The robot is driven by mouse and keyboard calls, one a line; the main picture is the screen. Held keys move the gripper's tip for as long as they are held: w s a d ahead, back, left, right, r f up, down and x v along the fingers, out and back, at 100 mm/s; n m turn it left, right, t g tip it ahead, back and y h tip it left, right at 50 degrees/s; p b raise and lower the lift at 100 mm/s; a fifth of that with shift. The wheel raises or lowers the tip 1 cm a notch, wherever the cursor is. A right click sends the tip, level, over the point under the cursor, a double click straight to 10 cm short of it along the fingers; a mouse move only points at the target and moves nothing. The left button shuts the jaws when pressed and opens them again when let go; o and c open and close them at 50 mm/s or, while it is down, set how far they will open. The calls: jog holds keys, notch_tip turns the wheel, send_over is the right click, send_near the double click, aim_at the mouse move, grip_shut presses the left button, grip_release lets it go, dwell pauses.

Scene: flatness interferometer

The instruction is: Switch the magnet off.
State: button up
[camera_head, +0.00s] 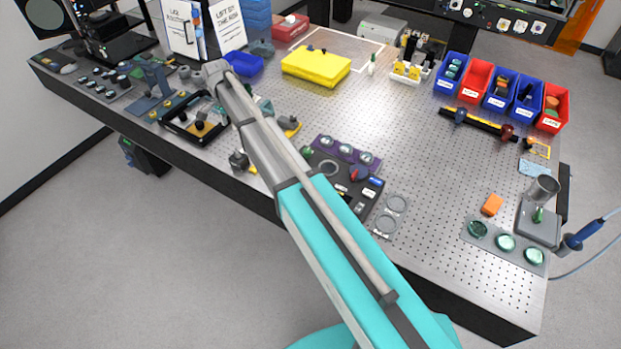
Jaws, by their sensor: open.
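My arm reaches from the bottom of the head view up and left over the bench, its far end near the black tray. I cannot make out my gripper; its jaws are not visible. I cannot tell for certain which thing is the magnet. A small dark metal piece (239,160) stands near the bench's front edge, just left of my arm. A yellow and dark piece (290,125) is just right of the arm. A black panel (368,193) with a red knob (359,174) lies right of the arm. No switch marking is readable.
The perforated bench (440,175) has open room right of centre. My arm hides part of the bench.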

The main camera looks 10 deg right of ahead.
jog(key=s+d+f+n+b, duration=0.3)
jog(key=s+d+f+b, duration=0.1)
jog(key=s+d, duration=0.7)
jog(key=s+d+f+n+b, duration=0.4)
jog(key=s+d, duration=0.6)
jog(key=s, duration=0.3)
jog(key=shift+s+d+n+b, duration=0.2)
jog(key=shift+d+n+b, duration=0.1)
jog(key=shift+d+b, duration=0.1)
dwell(0.4)
jog(key=w+a+r+n+t+p, duration=0.1)
jog(key=w+a+r+t+p, duration=0.1)
jog(key=w+a, duration=0.7)
jog(key=w+a+r+n+t+p, duration=0.2)
jog(key=w+a+r+p, duration=0.2)
jog(key=w+a, duration=0.6)
jog(key=shift+a+r+n+t+y+p, duration=0.3)
jog(key=shift+a+r+y, duration=0.1)
jog(key=shift+a+r, duration=0.5)
jog(key=shift+w+f, duration=0.1)
jog(key=shift+f, duration=0.15)
